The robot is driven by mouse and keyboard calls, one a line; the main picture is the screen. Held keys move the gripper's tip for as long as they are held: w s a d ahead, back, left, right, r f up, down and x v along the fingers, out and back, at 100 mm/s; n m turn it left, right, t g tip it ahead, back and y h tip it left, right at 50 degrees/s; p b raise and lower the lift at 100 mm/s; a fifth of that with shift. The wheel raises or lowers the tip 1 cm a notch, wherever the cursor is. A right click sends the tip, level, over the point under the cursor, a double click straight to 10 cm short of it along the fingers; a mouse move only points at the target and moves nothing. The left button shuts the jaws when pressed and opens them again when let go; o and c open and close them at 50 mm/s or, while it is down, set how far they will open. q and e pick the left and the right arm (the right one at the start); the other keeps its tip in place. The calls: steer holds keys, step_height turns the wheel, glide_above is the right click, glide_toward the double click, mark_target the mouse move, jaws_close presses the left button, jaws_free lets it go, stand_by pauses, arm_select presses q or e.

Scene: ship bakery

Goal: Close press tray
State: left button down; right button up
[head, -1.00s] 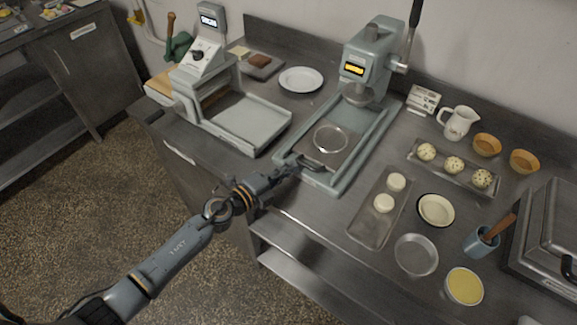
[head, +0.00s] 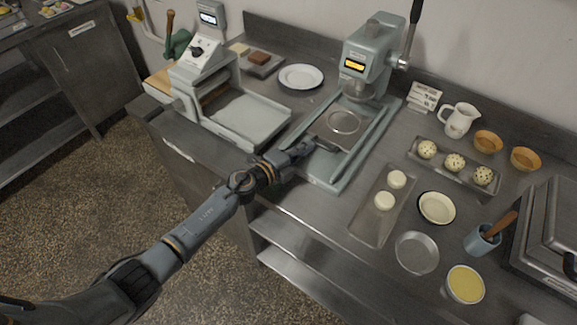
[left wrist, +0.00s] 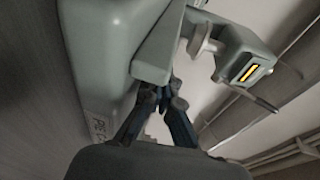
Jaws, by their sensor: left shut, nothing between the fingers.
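The press (head: 366,62) is grey-green, with a lit yellow display and a lever at its right. Its tray (head: 349,138) lies on the base rails, with a round metal disc (head: 343,122) near the foot of the column, partly under the press head. A dark handle (head: 326,145) is at the tray's front. My left gripper (head: 311,146) is shut with nothing in it, at the front of the tray beside the handle; I cannot tell if they touch. In the left wrist view its fingers (left wrist: 168,92) are close to a grey-green part, with the press head behind. My right gripper is not in view.
A grey machine with a flat bed (head: 240,118) stands left of the press. A white plate (head: 301,77) is behind. A tray with two pale rounds (head: 370,228), bowls, and a tray of dough balls (head: 478,180) are on the right. The press base's front is bare.

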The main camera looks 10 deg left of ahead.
arm_select(q)
steer(key=shift+s+a+r, duration=0.1)
steer(key=shift+a, duration=0.1)
